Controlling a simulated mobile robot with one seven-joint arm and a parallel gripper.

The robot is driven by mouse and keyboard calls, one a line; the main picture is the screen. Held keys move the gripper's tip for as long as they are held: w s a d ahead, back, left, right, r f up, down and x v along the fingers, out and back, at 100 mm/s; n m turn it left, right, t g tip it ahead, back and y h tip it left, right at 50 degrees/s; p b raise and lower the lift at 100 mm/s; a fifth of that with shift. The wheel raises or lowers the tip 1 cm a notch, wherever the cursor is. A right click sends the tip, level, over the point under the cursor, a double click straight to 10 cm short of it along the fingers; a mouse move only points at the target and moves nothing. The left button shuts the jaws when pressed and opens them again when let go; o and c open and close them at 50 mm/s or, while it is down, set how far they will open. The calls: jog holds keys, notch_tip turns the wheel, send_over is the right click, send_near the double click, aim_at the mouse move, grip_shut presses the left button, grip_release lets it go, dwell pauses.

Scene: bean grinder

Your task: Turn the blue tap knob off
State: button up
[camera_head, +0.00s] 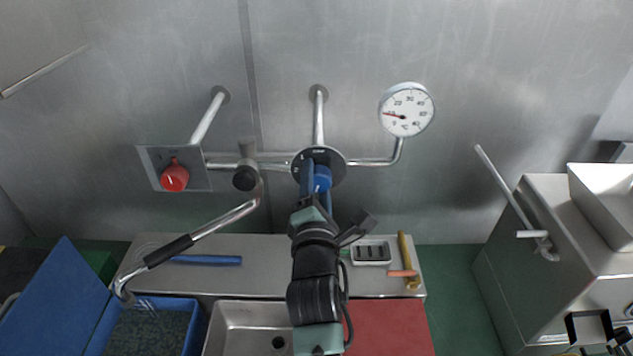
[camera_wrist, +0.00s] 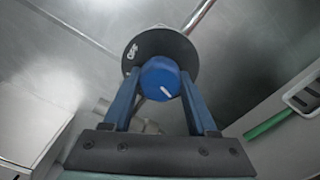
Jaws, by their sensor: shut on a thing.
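The blue tap knob (camera_head: 322,178) sits in front of a round black dial plate (camera_head: 337,164) on the wall pipework. It also shows in the wrist view (camera_wrist: 160,80), with a white mark on its face slanting down to the right. My gripper (camera_head: 314,176) is at the knob, with its blue fingers on either side of it. In the wrist view my gripper (camera_wrist: 160,92) is shut on the knob. The dial plate (camera_wrist: 150,47) in the wrist view carries white lettering. Most of the lettering is too small to read.
A red knob (camera_head: 175,178) is on a grey plate to the left. A swivel spout with a black grip (camera_head: 168,251) hangs left of my arm. A pressure gauge (camera_head: 406,109) is at upper right. Below are a counter (camera_head: 270,251), a sink (camera_head: 238,326) and a blue bin (camera_head: 196,330).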

jog(key=m+b, duration=0.2)
jog(key=m, duration=0.3)
jog(key=m+b, duration=0.1)
jog(key=m, duration=0.3)
jog(key=shift+a+m+b, duration=0.1)
jog(key=shift+m+b, duration=0.2)
jog(key=m+b, duration=0.1)
jog(key=m, duration=0.4)
jog(key=shift+r+b, duration=0.15)
jog(key=shift+b, duration=0.25)
jog(key=m+b, duration=0.1)
jog(key=m, duration=0.5)
jog(key=m+b, duration=0.1)
jog(key=m, duration=0.1)
jog(key=shift+d+r+m, duration=0.1)
jog(key=shift+d+m, duration=0.1)
jog(key=shift+m, duration=0.1)
jog(key=m, duration=0.3)
jog(key=shift+m+b, duration=0.3)
jog(key=m+b, duration=0.1)
jog(key=m, duration=0.5)
jog(key=shift+d, duration=0.2)
